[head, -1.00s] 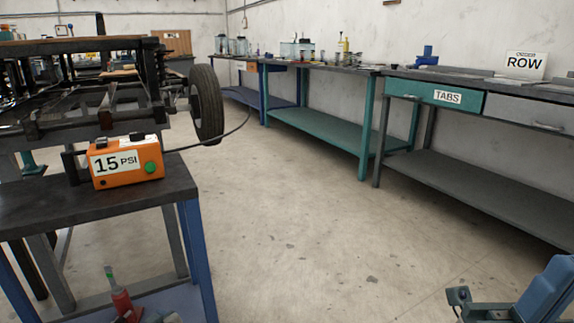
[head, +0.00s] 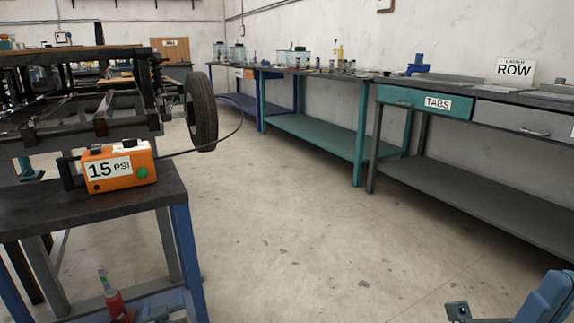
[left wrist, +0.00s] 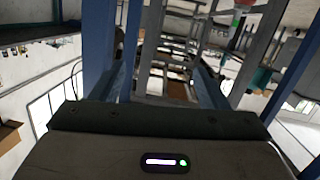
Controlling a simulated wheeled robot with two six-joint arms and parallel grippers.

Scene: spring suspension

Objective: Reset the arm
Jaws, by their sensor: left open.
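My left gripper (head: 164,312) shows as a small dark grey-blue shape at the bottom edge of the head view, low beside the near bench. In the left wrist view its two blue fingers (left wrist: 162,82) stand apart with nothing between them. That view looks upside down. At the lower right of the head view a blue part of my right arm (head: 545,300) shows, with a small dark grey piece left of it.
An orange 15 PSI box (head: 119,167) stands on the near bench (head: 95,206). A red bottle with a green tip (head: 115,302) is below. A dark frame with a wheel (head: 201,109) stands behind. Workbenches (head: 470,190) line the right wall. The middle floor is clear.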

